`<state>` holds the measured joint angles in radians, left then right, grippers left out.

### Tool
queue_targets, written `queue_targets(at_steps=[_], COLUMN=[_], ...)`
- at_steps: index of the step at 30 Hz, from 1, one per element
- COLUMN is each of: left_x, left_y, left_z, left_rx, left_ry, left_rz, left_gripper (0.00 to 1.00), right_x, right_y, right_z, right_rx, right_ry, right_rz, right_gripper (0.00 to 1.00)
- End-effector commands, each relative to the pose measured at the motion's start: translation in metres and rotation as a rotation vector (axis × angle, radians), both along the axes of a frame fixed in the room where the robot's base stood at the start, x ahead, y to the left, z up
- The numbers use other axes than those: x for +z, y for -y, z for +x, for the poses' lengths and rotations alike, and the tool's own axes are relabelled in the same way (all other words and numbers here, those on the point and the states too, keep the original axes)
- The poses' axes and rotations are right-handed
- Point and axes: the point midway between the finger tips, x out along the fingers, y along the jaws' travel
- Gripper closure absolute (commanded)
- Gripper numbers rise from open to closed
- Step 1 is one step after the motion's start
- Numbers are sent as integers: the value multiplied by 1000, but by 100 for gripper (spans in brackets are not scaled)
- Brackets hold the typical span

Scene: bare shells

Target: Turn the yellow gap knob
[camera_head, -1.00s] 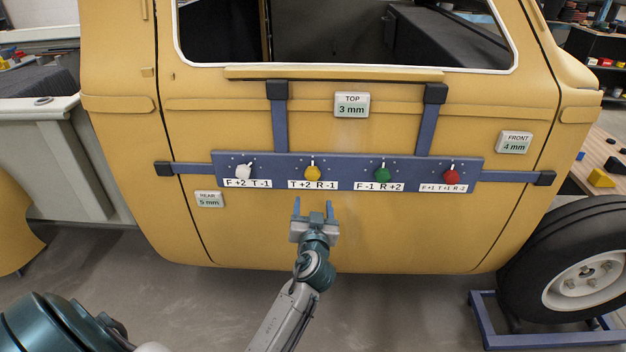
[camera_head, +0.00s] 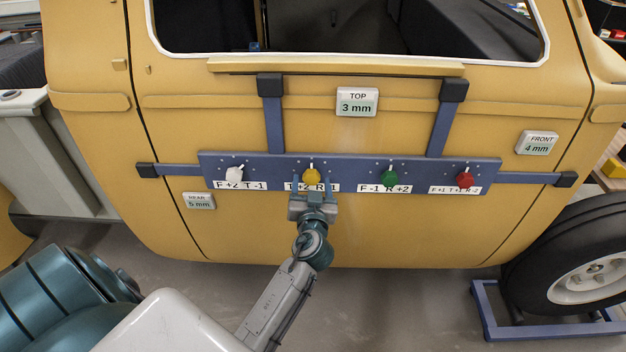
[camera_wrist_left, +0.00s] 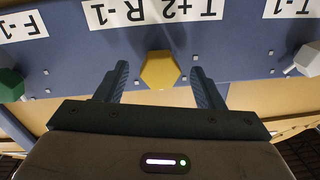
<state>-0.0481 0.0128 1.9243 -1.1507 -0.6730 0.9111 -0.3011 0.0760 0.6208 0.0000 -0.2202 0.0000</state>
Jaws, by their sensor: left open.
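The yellow knob (camera_head: 311,176) sits on the blue bar (camera_head: 350,166) fixed across the yellow door, above a label reading "T+2 R-1". My left gripper (camera_head: 313,186) is at the bar just below the knob, its fingers partly over the label. In the left wrist view the yellow knob (camera_wrist_left: 160,70) lies between the two open fingers (camera_wrist_left: 160,88), with a gap on each side. I cannot tell how far the fingertips reach along it. My right gripper is not in view.
White (camera_head: 234,174), green (camera_head: 390,176) and red (camera_head: 464,179) knobs share the bar. Gap displays read top 3 mm (camera_head: 357,102), front 4 mm (camera_head: 537,143) and rear 5 mm (camera_head: 199,201). A wheel (camera_head: 580,255) on a blue stand is at the right.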

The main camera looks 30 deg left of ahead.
Motion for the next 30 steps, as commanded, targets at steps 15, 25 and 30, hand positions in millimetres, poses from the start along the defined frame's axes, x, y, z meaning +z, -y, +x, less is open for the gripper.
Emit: queue_targets(at_steps=[15,25,30], left_x=[0,-2,-2], left_y=[0,0,0], left_z=[0,0,0], left_rx=[0,0,-1], left_ry=[-2,-55,-121], left_rz=[2,91,198], left_gripper=[83,83,83], right_x=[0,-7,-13], right_y=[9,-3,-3], right_z=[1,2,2], right_rx=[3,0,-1], right_ry=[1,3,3], right_rz=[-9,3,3], right_gripper=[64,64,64])
